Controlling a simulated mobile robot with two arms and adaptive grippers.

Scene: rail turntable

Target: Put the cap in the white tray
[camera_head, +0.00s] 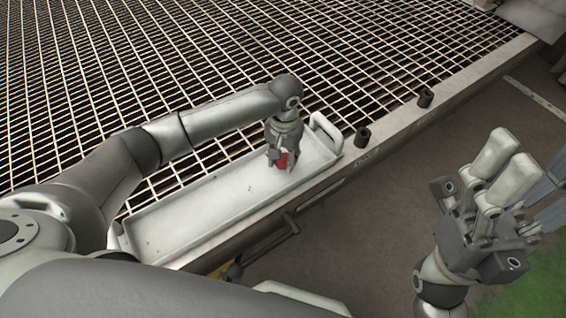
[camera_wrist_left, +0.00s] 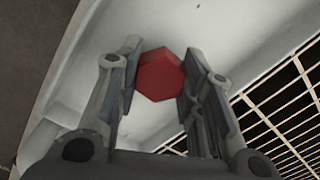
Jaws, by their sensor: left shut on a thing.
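The cap is a small red hexagonal piece (camera_wrist_left: 160,75), seen between the fingers in the left wrist view. It also shows as a red patch (camera_head: 283,160) in the head view. My left gripper (camera_head: 281,160) is shut on the cap, over the right part of the white tray (camera_head: 190,215). I cannot tell whether the cap touches the tray floor. The tray is long and shallow, with a raised handle at its right end. My right gripper (camera_head: 512,165) is at the right of the head view, away from the tray, with its fingers apart and nothing between them.
A metal grating (camera_head: 340,50) lies behind and under the tray. A pale beam (camera_head: 460,85) runs along its edge and carries two dark short cylinders (camera_head: 363,136) and (camera_head: 426,98). The floor (camera_head: 380,220) in front is bare.

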